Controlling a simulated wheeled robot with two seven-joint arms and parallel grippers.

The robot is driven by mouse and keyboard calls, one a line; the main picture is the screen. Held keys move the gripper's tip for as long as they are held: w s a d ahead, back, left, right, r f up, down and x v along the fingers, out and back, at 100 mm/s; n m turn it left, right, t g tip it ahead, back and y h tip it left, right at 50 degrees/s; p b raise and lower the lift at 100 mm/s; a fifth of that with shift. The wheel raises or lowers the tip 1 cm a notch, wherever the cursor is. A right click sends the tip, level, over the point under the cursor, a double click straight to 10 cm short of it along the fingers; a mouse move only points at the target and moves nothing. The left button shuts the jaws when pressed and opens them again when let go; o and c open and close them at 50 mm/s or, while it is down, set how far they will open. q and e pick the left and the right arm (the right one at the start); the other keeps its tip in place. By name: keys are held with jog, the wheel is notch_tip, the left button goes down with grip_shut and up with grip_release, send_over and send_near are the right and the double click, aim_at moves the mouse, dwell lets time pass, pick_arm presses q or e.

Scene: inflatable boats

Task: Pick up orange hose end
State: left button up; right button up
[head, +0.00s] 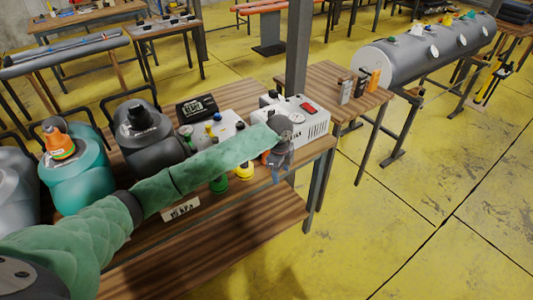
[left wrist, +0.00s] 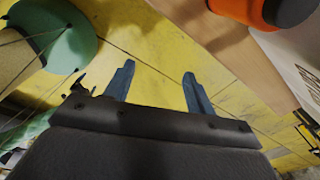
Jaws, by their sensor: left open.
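My left arm, in a green sleeve, reaches across the workbench in the head view. Its gripper (head: 280,176) points down at the bench's right front edge, beside the white box. In the left wrist view the two blue fingers of the left gripper (left wrist: 157,73) stand wide apart with nothing between them. An orange piece with a black end (left wrist: 245,10), which looks like the orange hose end, shows at the top right there, apart from the fingers. In the head view a bit of orange (head: 264,157) shows beside the gripper, mostly hidden by it. My right gripper is not seen.
The wooden workbench (head: 309,158) holds a white box (head: 314,121), a teal container (head: 80,178) with an orange-topped cap, and grey containers (head: 150,150). A metal post (head: 298,50) rises behind the white box. Yellow floor (head: 400,190) lies open to the right.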

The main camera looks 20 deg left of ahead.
pick_arm(q)
jog(key=shift+m+y, duration=0.4)
jog(key=shift+m, duration=0.3)
jog(key=w+a+r, duration=0.3)
jog(key=r, duration=0.1)
jog(key=w+a+r+p, duration=0.1)
jog(key=w+a+r, duration=0.3)
jog(key=shift+a, duration=0.2)
jog(key=shift+f+p, duration=0.55)
jog(key=shift+f, duration=0.65)
notch_tip(320, 180, down, 3)
jog(key=shift+f+p, duration=0.15)
jog(key=shift+p, duration=1)
jog(key=shift+f, duration=0.9)
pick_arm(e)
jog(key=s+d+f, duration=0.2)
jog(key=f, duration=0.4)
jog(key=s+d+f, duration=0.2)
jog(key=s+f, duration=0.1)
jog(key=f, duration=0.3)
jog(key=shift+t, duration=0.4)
pick_arm(q)
jog(key=shift+a, duration=0.1)
jog(key=c, duration=1)
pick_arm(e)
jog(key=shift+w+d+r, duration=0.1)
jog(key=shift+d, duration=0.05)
